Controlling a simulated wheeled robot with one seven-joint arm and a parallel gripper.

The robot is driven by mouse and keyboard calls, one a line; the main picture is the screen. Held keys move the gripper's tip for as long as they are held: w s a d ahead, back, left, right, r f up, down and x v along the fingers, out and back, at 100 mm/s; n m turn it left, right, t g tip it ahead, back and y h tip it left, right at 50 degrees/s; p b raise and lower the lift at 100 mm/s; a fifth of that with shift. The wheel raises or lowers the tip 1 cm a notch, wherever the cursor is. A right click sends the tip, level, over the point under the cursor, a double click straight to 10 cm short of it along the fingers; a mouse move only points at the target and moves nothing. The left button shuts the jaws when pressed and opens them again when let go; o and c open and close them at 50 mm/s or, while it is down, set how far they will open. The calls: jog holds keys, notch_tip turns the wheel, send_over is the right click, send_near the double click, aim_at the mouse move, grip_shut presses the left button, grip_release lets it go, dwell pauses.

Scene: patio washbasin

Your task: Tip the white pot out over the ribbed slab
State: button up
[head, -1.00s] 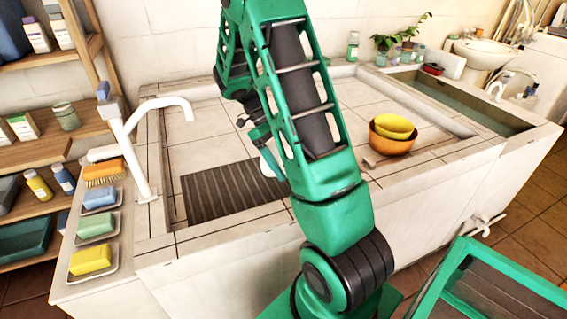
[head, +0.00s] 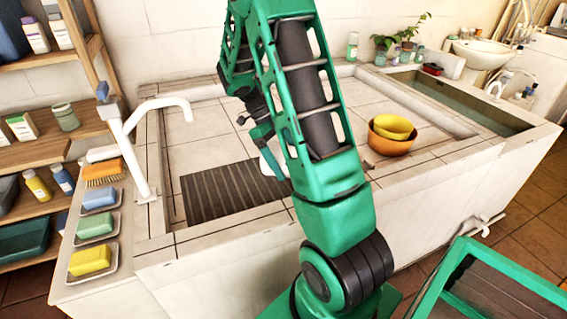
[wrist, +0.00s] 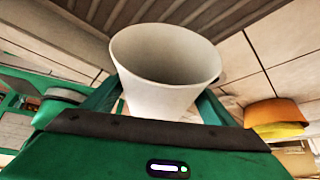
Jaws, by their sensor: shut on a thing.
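The white pot (wrist: 165,98) is held between the green fingers of my gripper (wrist: 160,106) in the wrist view. Its wide mouth shows, and the visible inside is plain white with no contents seen. In the head view a small part of the pot (head: 272,165) shows, mostly hidden behind my arm, and looks tilted. The dark ribbed slab (head: 225,192) lies at the left of the tiled basin. The pot is by the slab's right edge. The slab's ribs (wrist: 60,22) also show beyond the pot's mouth in the wrist view.
An orange bowl (head: 388,145) with a yellow bowl (head: 393,126) in it stands right of my arm. A white tap (head: 135,140) rises at the left, near several soap dishes. A water-filled trough (head: 455,97) lies at the right.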

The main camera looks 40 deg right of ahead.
notch_tip(320, 180, up, 3)
jog(key=t, duration=0.2)
jog(key=t+y, duration=0.1)
jog(key=t, duration=0.2)
jog(key=shift+s+d+f, duration=0.1)
jog(key=shift+s+f, duration=0.05)
jog(key=shift+f, duration=0.05)
jog(key=shift+r+t+y, duration=0.1)
jog(key=shift+t+y, duration=0.2)
jog(key=shift+t, duration=0.3)
jog(key=shift+r+t, duration=0.5)
jog(key=shift+t, duration=0.6)
notch_tip(320, 180, up, 2)
jog(key=t, duration=0.2)
jog(key=t+y, duration=0.1)
jog(key=t, duration=0.1)
jog(key=shift+t+y, duration=0.3)
